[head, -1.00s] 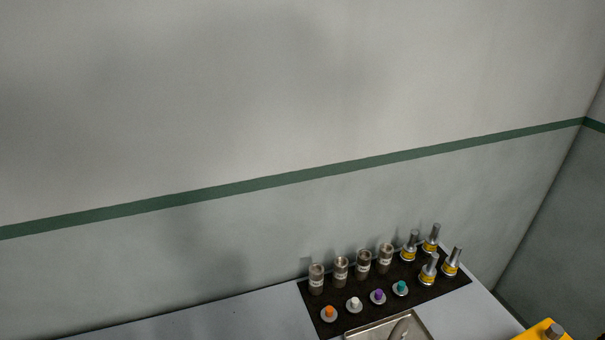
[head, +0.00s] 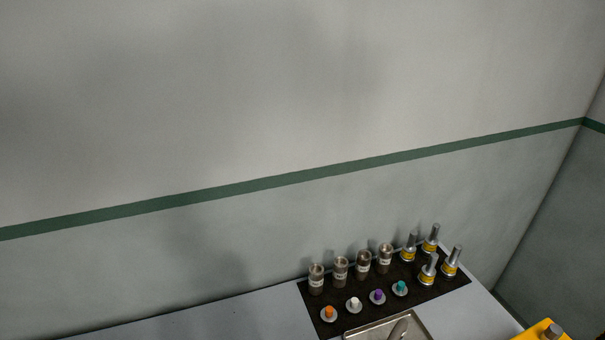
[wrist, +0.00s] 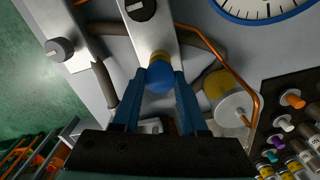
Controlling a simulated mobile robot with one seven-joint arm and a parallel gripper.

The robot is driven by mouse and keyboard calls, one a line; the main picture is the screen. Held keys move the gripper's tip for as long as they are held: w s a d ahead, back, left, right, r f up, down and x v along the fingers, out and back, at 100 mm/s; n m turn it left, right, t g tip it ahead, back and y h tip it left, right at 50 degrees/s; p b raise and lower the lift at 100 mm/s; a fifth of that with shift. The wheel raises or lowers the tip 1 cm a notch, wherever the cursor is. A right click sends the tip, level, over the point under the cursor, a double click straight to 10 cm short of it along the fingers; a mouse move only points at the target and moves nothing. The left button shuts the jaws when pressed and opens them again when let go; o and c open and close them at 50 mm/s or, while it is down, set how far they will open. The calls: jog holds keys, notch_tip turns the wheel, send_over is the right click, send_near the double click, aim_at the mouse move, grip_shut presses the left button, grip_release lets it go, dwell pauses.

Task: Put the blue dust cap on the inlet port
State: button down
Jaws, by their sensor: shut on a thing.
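In the wrist view my gripper (wrist: 161,82) is shut, its two blue fingers on either side of the round blue dust cap (wrist: 160,78). Just beyond the cap is a brass-coloured fitting (wrist: 159,57) at the end of a pale metal block (wrist: 150,32); it looks like the inlet port. The cap overlaps this fitting in the picture and hides part of it. I cannot tell whether the two touch or how far the cap sits on it. The head view shows neither my gripper nor the blue cap.
Around the fitting are a copper tube (wrist: 215,48), a yellow-and-white cylinder (wrist: 232,103), a round gauge (wrist: 265,5) and a grey knob (wrist: 60,50). In the head view a dark mat (head: 343,318) holds jars, coloured caps and yellow-banded bottles, beside a metal tray (head: 425,329).

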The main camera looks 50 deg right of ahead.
jog(key=shift+f+b, duration=1.05)
jog(key=shift+f, duration=0.35)
jog(key=shift+c, duration=1.8)
grip_release()
jog(key=shift+r, duration=0.1)
notch_tip(320, 180, up, 13)
jog(key=b, duration=0.1)
jog(key=shift+b, duration=0.4)
